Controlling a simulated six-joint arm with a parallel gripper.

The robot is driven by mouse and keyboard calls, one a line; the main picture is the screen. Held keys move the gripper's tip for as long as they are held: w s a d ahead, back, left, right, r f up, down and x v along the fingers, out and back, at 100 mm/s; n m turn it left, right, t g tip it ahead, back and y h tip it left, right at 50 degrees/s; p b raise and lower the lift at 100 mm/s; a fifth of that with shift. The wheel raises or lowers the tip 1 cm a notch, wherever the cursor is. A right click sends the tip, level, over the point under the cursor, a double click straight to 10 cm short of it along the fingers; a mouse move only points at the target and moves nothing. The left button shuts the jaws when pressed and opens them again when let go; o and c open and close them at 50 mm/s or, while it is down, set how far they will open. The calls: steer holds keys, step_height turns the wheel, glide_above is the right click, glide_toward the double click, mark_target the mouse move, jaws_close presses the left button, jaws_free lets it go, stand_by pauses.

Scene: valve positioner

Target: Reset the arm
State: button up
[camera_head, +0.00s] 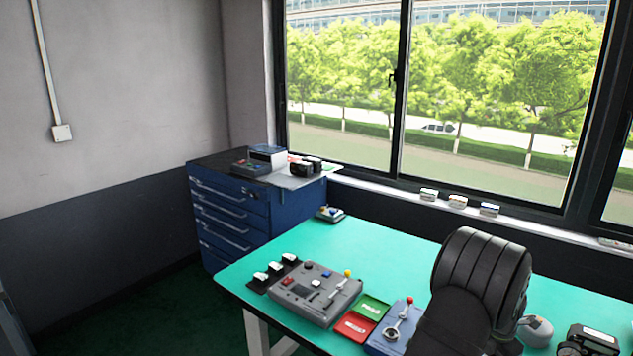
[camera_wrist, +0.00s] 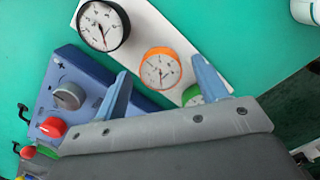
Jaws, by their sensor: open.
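My arm (camera_head: 480,285) shows dark and bent at the right of the table in the head view, and my gripper is not visible there. In the wrist view my gripper (camera_wrist: 161,66) has its two blue-grey fingers spread wide apart, with nothing held between them. Beneath and beyond the fingers lies a white panel (camera_wrist: 178,28) with a black-rimmed gauge (camera_wrist: 103,25), an orange-rimmed gauge (camera_wrist: 160,68) and a green-rimmed gauge (camera_wrist: 192,95) partly hidden by a finger. A blue control box (camera_wrist: 85,75) with a grey knob and a red button is to the left.
The teal table (camera_head: 375,250) bears a grey control box (camera_head: 318,293), a red tray (camera_head: 354,327), a green tray (camera_head: 371,307) and a blue lever box (camera_head: 397,328). A blue drawer cabinet (camera_head: 232,205) stands behind left. The table's back middle is largely clear.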

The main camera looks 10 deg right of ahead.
step_height(320, 180, up, 2)
steer(key=s+d+r, duration=0.1)
steer(key=s+r, duration=0.6)
steer(key=s, duration=0.5)
steer(key=w+a+r, duration=0.3)
steer(key=w+a, duration=1.5)
steer(key=w+a+f, duration=0.1)
steer(key=w+f, duration=0.1)
steer(key=w+a+f, duration=0.1)
steer(key=w+f, duration=0.1)
steer(key=w, duration=0.1)
steer(key=w+a+f, duration=0.1)
steer(key=w+f, duration=0.1)
steer(key=shift+w+a, duration=0.25)
steer(key=shift+a, duration=0.15)
steer(key=shift+o, duration=0.2)
